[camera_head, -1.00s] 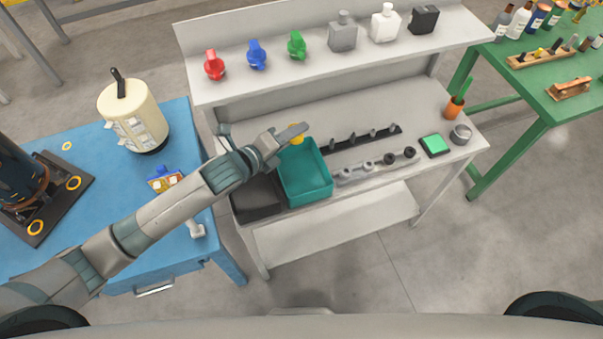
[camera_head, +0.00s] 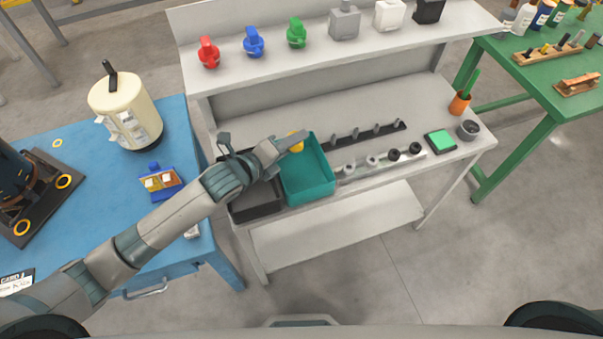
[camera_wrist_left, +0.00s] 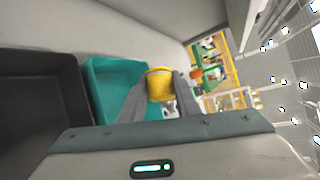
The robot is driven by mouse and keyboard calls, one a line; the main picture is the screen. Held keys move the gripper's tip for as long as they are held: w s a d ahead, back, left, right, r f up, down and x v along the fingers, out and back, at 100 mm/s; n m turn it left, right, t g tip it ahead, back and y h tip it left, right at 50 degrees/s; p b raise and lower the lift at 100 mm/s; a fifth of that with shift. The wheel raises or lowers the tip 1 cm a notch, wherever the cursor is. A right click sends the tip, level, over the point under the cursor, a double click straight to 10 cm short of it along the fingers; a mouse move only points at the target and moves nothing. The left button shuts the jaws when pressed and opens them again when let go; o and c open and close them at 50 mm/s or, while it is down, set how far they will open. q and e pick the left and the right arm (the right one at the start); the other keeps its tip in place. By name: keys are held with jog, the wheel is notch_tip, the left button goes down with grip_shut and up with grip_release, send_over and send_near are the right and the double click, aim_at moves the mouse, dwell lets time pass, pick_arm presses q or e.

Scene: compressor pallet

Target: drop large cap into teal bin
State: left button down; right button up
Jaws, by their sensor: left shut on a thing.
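The large cap (camera_head: 297,143) is yellow and sits between the fingers of my left gripper (camera_head: 288,143). In the left wrist view the yellow cap (camera_wrist_left: 159,86) is clasped between the two grey fingertips. My left gripper is shut on it. The teal bin (camera_head: 308,184) stands on the grey bench, and the gripper holds the cap over the bin's far left part. In the left wrist view the teal bin (camera_wrist_left: 105,88) lies just left of the cap. The cap's exact height above the bin is hard to tell. My right gripper is not in view.
A black bin (camera_head: 256,208) stands left of the teal bin. A dark rail with several pegs (camera_head: 365,134) and a row of small rings lie to the right. The shelf above holds coloured parts and bottles. A blue table (camera_head: 90,185) is at the left.

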pick_arm(q)
jog(key=c, duration=1.3)
grip_release()
jog(key=shift+o, duration=0.2)
jog(key=shift+s+a, duration=0.1)
jog(key=shift+s+a+r, duration=0.2)
jog(key=shift+s+a, duration=0.15)
jog(key=shift+s, duration=0.05)
jog(key=b+v, duration=0.4)
jog(key=v, duration=1.2)
jog(key=shift+b, duration=0.3)
